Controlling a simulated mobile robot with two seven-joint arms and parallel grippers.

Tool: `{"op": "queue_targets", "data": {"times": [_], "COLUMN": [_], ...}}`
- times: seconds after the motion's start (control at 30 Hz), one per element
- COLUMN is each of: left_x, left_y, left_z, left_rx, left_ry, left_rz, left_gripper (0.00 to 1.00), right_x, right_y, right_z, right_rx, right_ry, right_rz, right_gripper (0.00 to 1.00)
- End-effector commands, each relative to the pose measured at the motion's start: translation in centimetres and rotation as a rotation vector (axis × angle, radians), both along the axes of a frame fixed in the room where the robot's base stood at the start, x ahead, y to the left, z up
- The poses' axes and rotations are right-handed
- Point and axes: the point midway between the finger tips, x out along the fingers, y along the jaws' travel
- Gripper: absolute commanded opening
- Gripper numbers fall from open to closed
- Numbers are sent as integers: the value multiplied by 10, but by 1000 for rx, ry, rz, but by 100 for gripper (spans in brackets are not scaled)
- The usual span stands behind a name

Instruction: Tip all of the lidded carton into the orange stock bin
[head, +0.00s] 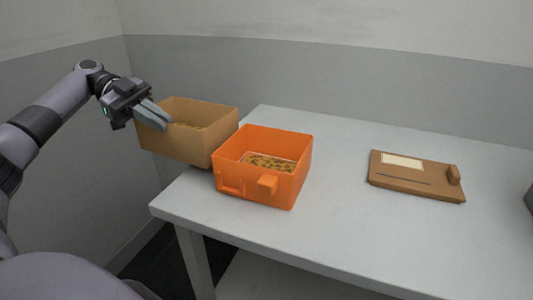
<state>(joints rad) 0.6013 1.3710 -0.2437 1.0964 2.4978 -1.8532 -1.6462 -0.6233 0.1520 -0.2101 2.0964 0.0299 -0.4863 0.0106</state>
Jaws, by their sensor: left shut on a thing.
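The carton (172,143) is a brown open-topped box with small brownish pieces inside. It is at the table's left edge, partly beyond it, just left of and behind the orange bin. My left gripper (158,120) is shut on the carton's left wall. The carton looks nearly level; whether its base touches the table is hidden. The orange stock bin (259,192) stands upright on the table, with small brown and yellowish pieces on its floor. The carton's lid (410,187), brown with a pale label and a raised block, lies flat at the right.
The light grey table (335,205) is clear between the bin and the lid and in front of them. Part of a dark object (529,201) shows at the right edge. A grey and white wall stands behind the table.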

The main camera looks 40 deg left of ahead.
Motion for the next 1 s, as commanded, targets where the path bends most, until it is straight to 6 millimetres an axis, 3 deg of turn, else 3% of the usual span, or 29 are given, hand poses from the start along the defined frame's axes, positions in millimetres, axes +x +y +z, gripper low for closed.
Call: {"op": "queue_targets", "data": {"times": [0.53,0.77,1.0], "left_x": [0,0,3], "left_y": [1,-4,-16], "left_z": [-7,29,95], "left_rx": [1,47,153], "left_ry": [-8,-9,7], "left_rz": [2,-1,-3], "left_gripper": [0,0,0], "right_x": [1,-9,-9], "right_y": [1,-14,-14], "right_z": [-5,7,86], "right_rx": [1,-8,-9], "right_ry": [-3,44,41], "right_rz": [3,-31,-33], "right_gripper": [100,100,100]}}
